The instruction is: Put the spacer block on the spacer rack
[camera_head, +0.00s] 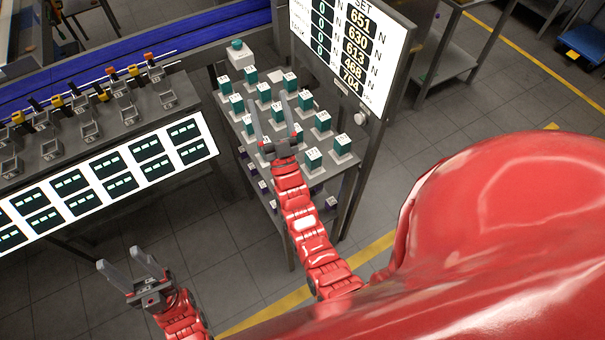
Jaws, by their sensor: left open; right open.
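The rack (343,162) stands in the middle, with several teal blocks on pale square bases on its top shelf. One of these teal blocks (313,158) is near its front right corner. Dark purple pieces show on the shelf below, partly hidden. I cannot tell which piece is the task's spacer block. My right gripper (271,99) is over the top shelf among the teal blocks, fingers apart, with no block clearly between them; it hides part of the shelf. My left gripper (118,257) is open and empty over the floor, left of and in front of the rack.
A bench (62,153) with several levers and a lit panel row (105,184) stands on the left. A tall display board (350,45) rises behind the rack. A blue rail (180,35) runs along the back. Open floor lies right and front left.

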